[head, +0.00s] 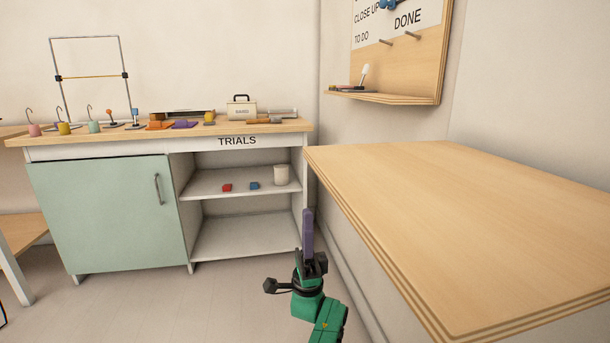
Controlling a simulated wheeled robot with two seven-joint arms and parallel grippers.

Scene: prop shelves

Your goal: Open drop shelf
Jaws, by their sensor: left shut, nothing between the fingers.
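The drop shelf (470,225) is a thick light-wood board on the right side of the head view. Its top lies level and bare, standing out from the wall. My left gripper (307,222) is in the lower middle, just left of the board's left edge and below its far left corner. Its purple fingers point up and are shut with nothing between them. I cannot tell whether they touch the board. The underside of the board and any support under it are hidden. My right gripper is out of view.
A workbench marked TRIALS (60,145) stands at the back left with several small props, a green door (105,210) and open shelves. A wooden wall board (430,60) with a small ledge hangs above the drop shelf. The floor (150,300) in front is clear.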

